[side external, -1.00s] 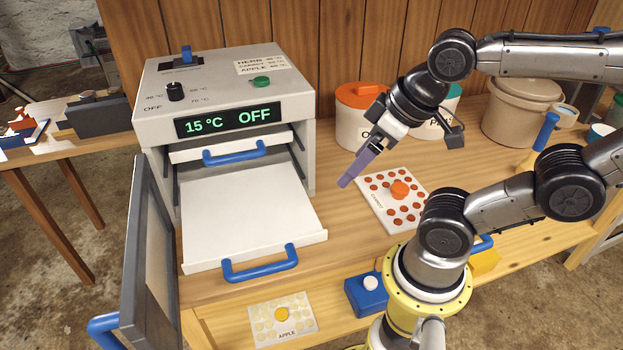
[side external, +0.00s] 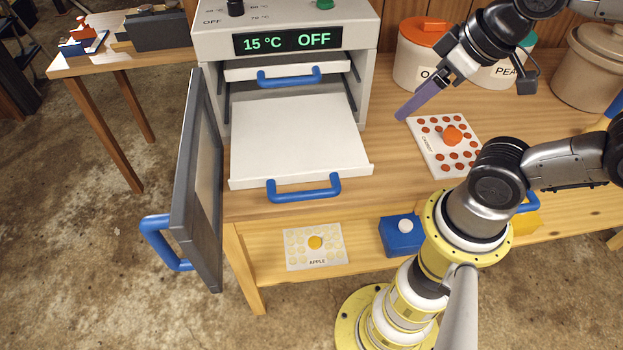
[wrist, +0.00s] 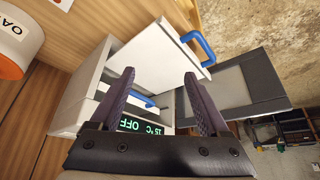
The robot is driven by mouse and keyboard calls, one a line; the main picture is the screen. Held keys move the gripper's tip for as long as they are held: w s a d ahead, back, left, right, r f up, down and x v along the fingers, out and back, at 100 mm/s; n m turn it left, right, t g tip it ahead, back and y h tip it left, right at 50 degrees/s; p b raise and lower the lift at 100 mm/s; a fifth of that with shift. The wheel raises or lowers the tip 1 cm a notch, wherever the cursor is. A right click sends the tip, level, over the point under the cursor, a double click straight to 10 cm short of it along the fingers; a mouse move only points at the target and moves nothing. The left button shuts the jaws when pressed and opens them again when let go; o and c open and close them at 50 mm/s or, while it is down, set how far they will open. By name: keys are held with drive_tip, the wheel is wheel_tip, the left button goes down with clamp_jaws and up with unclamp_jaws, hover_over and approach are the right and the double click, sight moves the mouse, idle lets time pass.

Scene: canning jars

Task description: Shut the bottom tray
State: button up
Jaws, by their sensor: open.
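The bottom tray (side external: 298,137) is a white tray pulled well out of the grey dryer box (side external: 285,18), with a blue handle (side external: 303,188) on its front edge. It also shows in the wrist view (wrist: 155,55), with its blue handle (wrist: 198,47) at the upper right. Its top looks bare. The upper tray (side external: 288,72) with its own blue handle sits further in above it. The dryer's door (side external: 203,180) stands open on the left. My gripper (side external: 402,115) is open and empty, to the right of the bottom tray and apart from it. In the wrist view both fingers (wrist: 160,85) are spread.
A white board with red slices (side external: 445,146) lies on the bench right of the tray. White canisters (side external: 420,55) stand behind my gripper. On the lower shelf are an apple board (side external: 316,262) and a blue box (side external: 399,240). Floor before the bench is clear.

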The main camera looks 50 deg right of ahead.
drive_tip(key=shift+s, duration=0.25)
drive_tip(key=shift+c, duration=1.1)
drive_tip(key=r, duration=0.1)
drive_tip(key=w+r+g, duration=0.1)
drive_tip(key=shift+w+d+r, duration=0.1)
drive_tip(key=shift+d+r, duration=0.15)
drive_tip(key=shift+r, duration=0.1)
drive_tip(key=shift+c, duration=0.5)
drive_tip(key=n+g+h, duration=0.3)
drive_tip(key=n+g, duration=0.3)
hover_over(303, 193)
drive_tip(key=w, duration=0.3)
wheel_tip(303, 193, down, 3)
drive_tip(key=s+a+f+n+h, duration=0.1)
drive_tip(key=a+f+n+h, duration=0.15)
drive_tip(key=a+f, duration=0.4)
drive_tip(key=shift+y, duration=0.45)
drive_tip(key=x, duration=1.4)
drive_tip(key=shift+s+d+r, duration=0.1)
drive_tip(key=shift+d+r, duration=0.05)
clamp_jaws()
